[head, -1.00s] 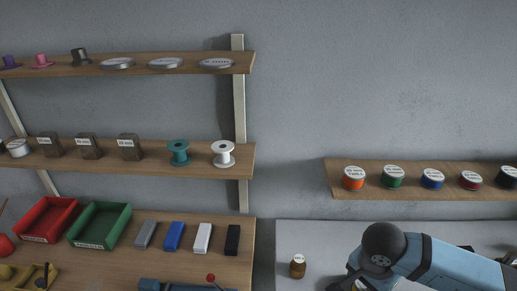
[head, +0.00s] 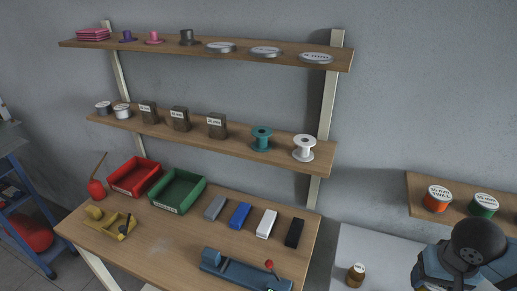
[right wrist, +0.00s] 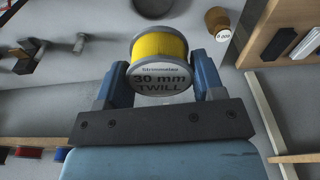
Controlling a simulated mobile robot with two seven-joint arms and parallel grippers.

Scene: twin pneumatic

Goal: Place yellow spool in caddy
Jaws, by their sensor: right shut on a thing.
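The yellow spool (right wrist: 159,47), labelled "30 mm TWILL", sits between the two blue fingers of my right gripper (right wrist: 162,76) in the right wrist view. The gripper is shut on it. In the head view part of my right arm shows at the lower right edge, and the spool is out of sight there. I see nothing clearly marked as the caddy; a small yellow tray (head: 124,232) with items in it lies at the left end of the wooden bench. My left gripper is not in view.
The bench (head: 165,240) holds a red bin (head: 133,176), a green bin (head: 178,190), several blocks and a blue device (head: 245,272) with a red knob. Shelves hang above it. A brown jar (head: 355,274) stands on the grey surface beside it. A shelf with spools (head: 437,199) is at right.

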